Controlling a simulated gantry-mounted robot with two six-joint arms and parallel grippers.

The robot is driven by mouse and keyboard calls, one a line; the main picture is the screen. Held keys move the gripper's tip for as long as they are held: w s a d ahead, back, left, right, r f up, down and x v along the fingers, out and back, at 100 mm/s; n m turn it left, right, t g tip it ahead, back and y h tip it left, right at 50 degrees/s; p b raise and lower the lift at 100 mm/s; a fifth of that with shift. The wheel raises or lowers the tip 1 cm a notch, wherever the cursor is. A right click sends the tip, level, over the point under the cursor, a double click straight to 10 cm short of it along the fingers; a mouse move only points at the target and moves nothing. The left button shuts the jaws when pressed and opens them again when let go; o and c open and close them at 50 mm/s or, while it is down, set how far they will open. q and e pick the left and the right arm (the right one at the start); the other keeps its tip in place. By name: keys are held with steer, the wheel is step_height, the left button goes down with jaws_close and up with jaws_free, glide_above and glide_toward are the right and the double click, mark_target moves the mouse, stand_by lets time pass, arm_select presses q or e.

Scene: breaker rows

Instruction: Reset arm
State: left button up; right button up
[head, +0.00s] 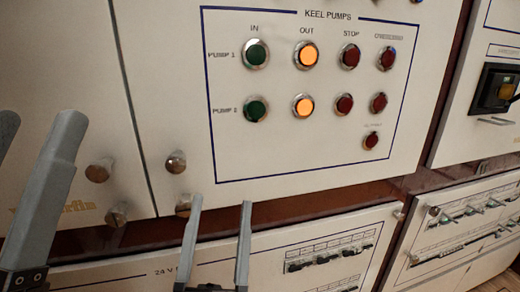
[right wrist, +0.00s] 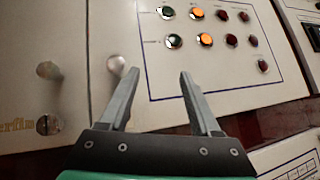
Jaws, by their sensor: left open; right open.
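My left gripper (head: 38,122) is at the left edge of the head view, its two grey fingers apart and pointing up, with nothing between them. My right gripper (head: 221,202) is at the bottom middle, below the pump panel, its fingers apart and empty. In the right wrist view, the right gripper (right wrist: 159,74) also shows open and empty, in front of the cabinet face. The KEEL PUMPS panel (head: 285,150) carries green, lit orange and red buttons in rows. Breaker rows (head: 330,255) show on the lower panel, and more breakers (head: 475,212) at the lower right.
Round metal knobs (head: 176,162) stick out from the cabinet near the panel seam, between my two grippers in the head view. A dark-framed switch (head: 495,90) is at the right edge. A reddish-brown gap (head: 330,195) separates the upper and lower panels.

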steer(key=w+d+r+m+g+h+p, duration=0.1)
steer(key=d+r+m+h, duration=0.3)
steer(key=d, duration=0.3)
steer(key=w+d+r+m+h+p, duration=0.1)
steer(key=d+r+m+h+p, duration=0.15)
steer(key=d+r+h, duration=0.35)
steer(key=s+d+r+m+g+h+p, duration=0.1)
steer(key=s+d+r+m, duration=0.1)
steer(key=d+r+m, duration=0.35)
steer(key=s+d+r+m+g+h+p, duration=0.1)
steer(key=s+d+r+m+p, duration=0.1)
steer(key=d+m, duration=0.6)
steer(key=s+d+r+m+g+h+p, duration=0.1)
steer(key=s+d+r+m, duration=0.2)
steer(key=d+m, duration=0.4)
steer(key=s+a+r+m+t+y, duration=0.25)
steer(key=s+a+t+y, duration=0.2)
steer(key=a+y, duration=0.8)
arm_select(q)
step_height(320, 180, up, 47)
steer(key=p, duration=3.8)
steer(key=shift+r, duration=0.15)
arm_select(e)
steer(key=d+r+y, duration=0.2)
steer(key=r, duration=1.7)
steer(key=d+r+m+y, duration=0.1)
steer(key=r+y, duration=0.1)
steer(key=r, duration=1.6)
steer(key=shift+w+d+r, duration=0.35)
steer(key=shift+d+r, duration=0.05)
